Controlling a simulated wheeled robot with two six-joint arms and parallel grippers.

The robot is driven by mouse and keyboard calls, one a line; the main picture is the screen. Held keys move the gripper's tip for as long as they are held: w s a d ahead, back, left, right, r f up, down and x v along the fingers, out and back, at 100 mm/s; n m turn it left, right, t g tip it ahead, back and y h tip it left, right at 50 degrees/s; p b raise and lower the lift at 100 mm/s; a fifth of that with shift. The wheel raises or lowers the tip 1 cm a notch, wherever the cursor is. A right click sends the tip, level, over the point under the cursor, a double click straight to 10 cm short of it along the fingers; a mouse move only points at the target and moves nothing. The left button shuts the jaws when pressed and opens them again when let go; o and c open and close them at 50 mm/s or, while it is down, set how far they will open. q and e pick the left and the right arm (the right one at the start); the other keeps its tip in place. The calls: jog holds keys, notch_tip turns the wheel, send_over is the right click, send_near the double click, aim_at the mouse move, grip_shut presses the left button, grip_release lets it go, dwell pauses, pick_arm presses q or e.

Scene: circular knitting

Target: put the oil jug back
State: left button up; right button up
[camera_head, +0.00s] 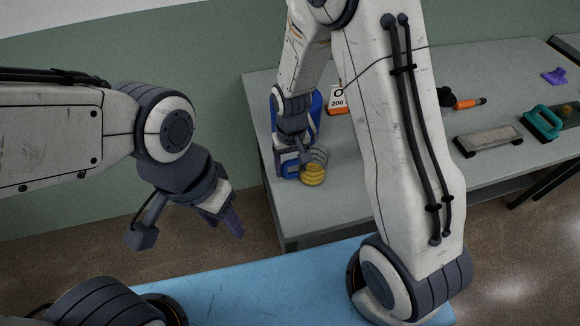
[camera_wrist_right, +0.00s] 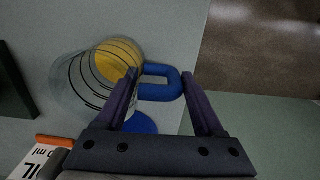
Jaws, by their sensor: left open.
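The oil jug is a clear, ringed vessel with yellow oil in it and a blue handle. It is at the left end of the grey table in the head view (camera_head: 314,174) and in the right wrist view (camera_wrist_right: 82,82). My right gripper (camera_wrist_right: 160,78) is at its blue handle (camera_wrist_right: 160,92), with one finger on each side and gaps showing beside it. The left finger overlaps the jug's wall in the picture. In the head view my right gripper (camera_head: 290,160) partly hides the jug. My left gripper (camera_head: 226,217) is open and empty, away from the table.
A blue rounded thing (camera_head: 316,106) is partly hidden behind my right wrist. An orange-and-white label marked 200 (camera_head: 338,100) stands beside it. Further right are an orange-handled tool (camera_head: 468,103), a grey block (camera_head: 488,139), a teal-handled thing (camera_head: 542,122) and a purple piece (camera_head: 554,76).

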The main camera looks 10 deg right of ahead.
jog(key=o, duration=0.3)
jog(key=shift+r, duration=0.1)
notch_tip(320, 180, up, 11)
jog(key=shift+w+r+b, duration=0.1)
jog(key=shift+b, duration=0.45)
jog(key=shift+a+r, duration=0.1)
jog(key=shift+r, duration=0.15)
jog(key=s+a+r+n, duration=0.2)
jog(key=s+a+n, duration=0.1)
jog(key=s, duration=0.7)
jog(key=s+a+r+n+y, duration=0.1)
jog(key=s+a+r+n, duration=0.1)
jog(key=s, duration=0.8)
jog(key=shift+s+a+r+n, duration=0.25)
jog(key=shift+a+n, duration=0.3)
jog(key=shift+n, duration=0.45)
